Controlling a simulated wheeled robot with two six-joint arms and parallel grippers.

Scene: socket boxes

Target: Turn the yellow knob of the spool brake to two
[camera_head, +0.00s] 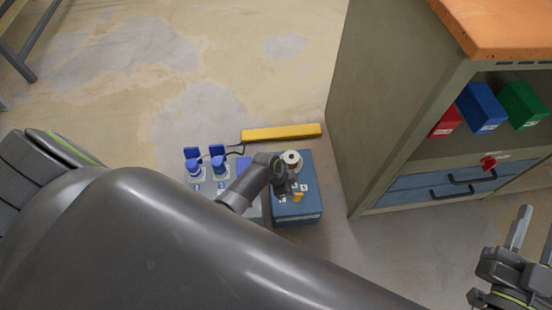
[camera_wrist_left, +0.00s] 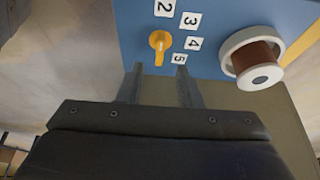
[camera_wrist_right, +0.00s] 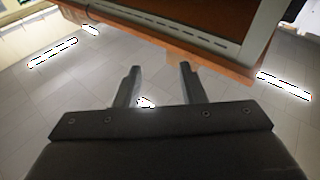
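The yellow knob (camera_wrist_left: 160,42) sits on the blue spool brake box (camera_wrist_left: 215,30) in the left wrist view, with number labels 2, 3, 4 and 5 beside it. Its handle points down in that view, toward my gripper. In the head view the knob (camera_head: 298,197) is small beside my gripper on the blue box (camera_head: 305,216). My left gripper (camera_wrist_left: 158,70) is open, its two fingertips just short of the knob with a gap between. My right gripper (camera_wrist_right: 158,68) is open and empty, away at the right (camera_head: 535,232).
A brown spool with a white rim (camera_wrist_left: 255,58) stands on the box by the labels. Blue plugs (camera_head: 219,165) in grey sockets and a yellow bar (camera_head: 282,132) lie nearby. A workbench cabinet (camera_head: 385,110) with coloured bins stands to the right. Floor behind is clear.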

